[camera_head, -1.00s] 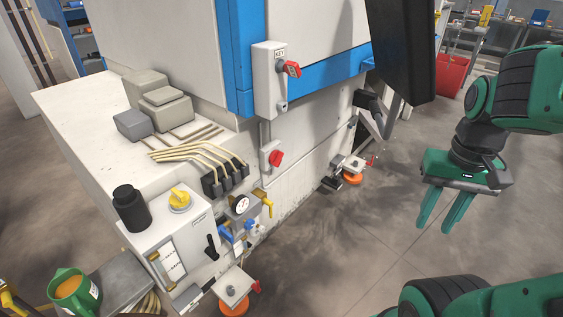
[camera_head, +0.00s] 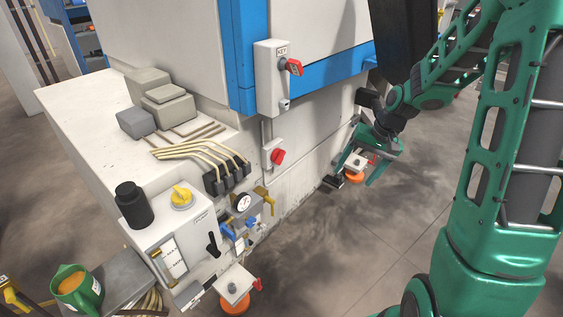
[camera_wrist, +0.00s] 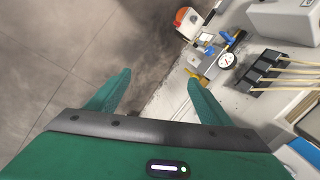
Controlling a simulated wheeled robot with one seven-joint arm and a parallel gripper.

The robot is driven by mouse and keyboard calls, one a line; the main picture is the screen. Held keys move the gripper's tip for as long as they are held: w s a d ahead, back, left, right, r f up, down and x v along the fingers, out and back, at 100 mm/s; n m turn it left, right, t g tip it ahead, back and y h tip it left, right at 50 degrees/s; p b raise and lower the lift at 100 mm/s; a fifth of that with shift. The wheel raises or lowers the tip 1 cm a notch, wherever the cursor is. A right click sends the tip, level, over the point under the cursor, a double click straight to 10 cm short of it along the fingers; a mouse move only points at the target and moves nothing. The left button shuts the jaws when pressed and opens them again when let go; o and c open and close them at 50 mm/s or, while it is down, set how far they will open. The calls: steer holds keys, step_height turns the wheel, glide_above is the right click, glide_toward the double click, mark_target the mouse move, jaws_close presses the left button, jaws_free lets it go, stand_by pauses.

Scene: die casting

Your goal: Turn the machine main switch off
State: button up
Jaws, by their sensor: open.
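A white box with a red rotary knob (camera_head: 278,156) is fixed to the machine's lower side wall. Above it, a larger white box labelled KEY (camera_head: 270,85) carries another red rotary handle (camera_head: 293,67). The pictures do not tell me which of them is the main switch. My gripper (camera_head: 357,172) is open and empty, right of both red handles and apart from them, near the machine's far lower side. In the wrist view its two green fingers (camera_wrist: 158,78) stand wide apart over the floor and wall edge. Neither red handle shows clearly there.
A pressure gauge (camera_head: 243,202) with blue and yellow valves sits low on the machine; it also shows in the wrist view (camera_wrist: 226,60). Orange machine feet (camera_head: 236,302) stick out at floor level. A dark panel (camera_head: 404,35) hangs above my arm. Floor to the right is open.

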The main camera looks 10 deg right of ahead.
steer(key=w+a+f+m+t+y, duration=0.2)
steer(key=w+a+f+y, duration=0.3)
steer(key=w+f, duration=0.6)
steer(key=m+t+y, duration=0.3)
steer(key=m+t, duration=0.8)
steer(key=m, duration=0.1)
glide_toward(283, 159)
steer(key=x, duration=1)
steer(key=shift+w+d+f, duration=0.1)
steer(key=shift+w+f, duration=0.05)
steer(key=shift+w, duration=0.1)
